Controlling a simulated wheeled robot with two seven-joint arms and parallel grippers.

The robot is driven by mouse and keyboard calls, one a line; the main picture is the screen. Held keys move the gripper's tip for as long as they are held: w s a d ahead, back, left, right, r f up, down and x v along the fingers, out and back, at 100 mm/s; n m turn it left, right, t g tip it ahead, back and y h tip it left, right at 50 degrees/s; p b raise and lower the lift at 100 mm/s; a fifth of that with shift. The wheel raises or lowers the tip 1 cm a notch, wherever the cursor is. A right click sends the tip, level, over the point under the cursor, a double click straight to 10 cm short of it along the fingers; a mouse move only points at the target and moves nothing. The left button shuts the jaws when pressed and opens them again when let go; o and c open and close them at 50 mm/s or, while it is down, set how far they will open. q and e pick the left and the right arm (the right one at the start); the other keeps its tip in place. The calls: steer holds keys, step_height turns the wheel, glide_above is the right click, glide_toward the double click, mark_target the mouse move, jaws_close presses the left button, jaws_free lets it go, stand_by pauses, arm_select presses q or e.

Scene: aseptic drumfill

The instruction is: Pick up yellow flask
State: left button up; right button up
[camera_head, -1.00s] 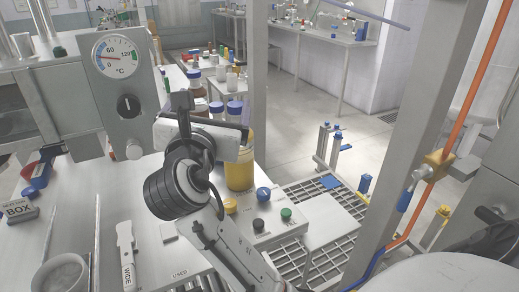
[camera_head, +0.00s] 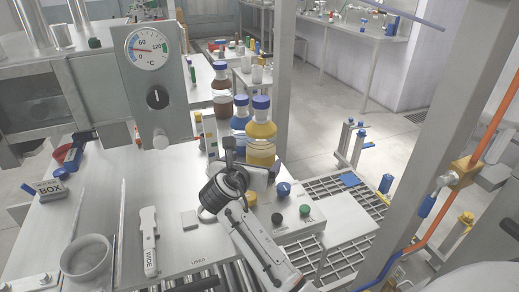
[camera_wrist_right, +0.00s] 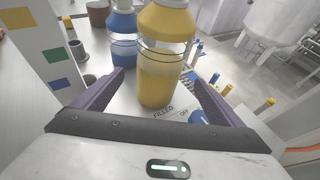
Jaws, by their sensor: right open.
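The yellow flask (camera_head: 262,130) stands upright at the right side of the bench, behind the button box. It has a blue cap and yellow contents. In the right wrist view the yellow flask (camera_wrist_right: 158,78) is centred, and its cap is out of frame. My right gripper (camera_head: 264,170) is low at the flask's near side, partly hidden by my own wrist. In the wrist view its dark fingers are spread, one to each side of the flask (camera_wrist_right: 158,82). Contact cannot be seen. My left gripper is not in view.
A blue flask (camera_wrist_right: 123,48) stands just left of the yellow one, with a brown flask (camera_head: 222,104) behind. The button box (camera_head: 287,218) is in front. A gauge panel (camera_head: 158,85) rises on the left. A post (camera_head: 283,75) stands behind the flask.

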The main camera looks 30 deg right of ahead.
steer(key=x, duration=0.7)
steer(key=shift+w+d+r, duration=0.3)
steer(key=shift+w, duration=0.1)
steer(key=shift+c, duration=0.5)
steer(key=c, duration=1.1)
